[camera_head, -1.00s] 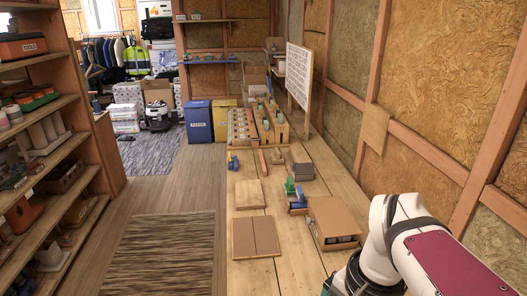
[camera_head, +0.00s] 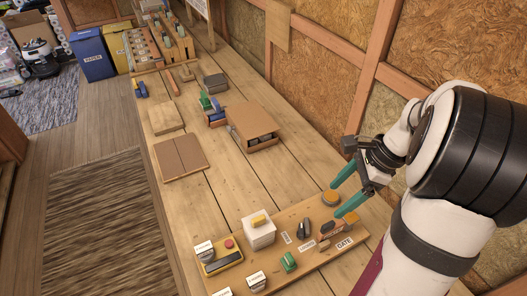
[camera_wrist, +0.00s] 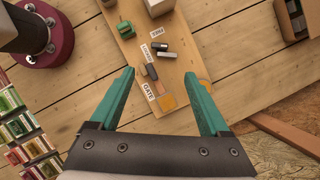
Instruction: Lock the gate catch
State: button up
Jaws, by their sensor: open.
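The gate catch (camera_head: 335,231) is a small orange-brown bar with a dark piece at one end, beside the GATE label (camera_head: 345,243) on a wooden board (camera_head: 328,262). In the wrist view, the catch (camera_wrist: 157,89) lies between the LOCKED label (camera_wrist: 147,50) and a yellow-orange square (camera_wrist: 167,102). Its exact setting is hard to tell. My gripper (camera_head: 336,201) is open and empty above the board's right end. In the wrist view, its green fingers (camera_wrist: 159,73) frame the catch from either side, apparently without touching it.
The board also carries a black knob (camera_head: 303,229), a white box with a yellow top (camera_head: 258,231), a green piece (camera_head: 288,262) and a yellow unit with a red button (camera_head: 220,258). The wall is close on the right.

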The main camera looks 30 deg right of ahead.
aim_at(302, 229)
jog(key=x, duration=1.5)
jog(key=shift+a+f, duration=0.15)
jog(key=shift+f, duration=0.2)
grip_shut()
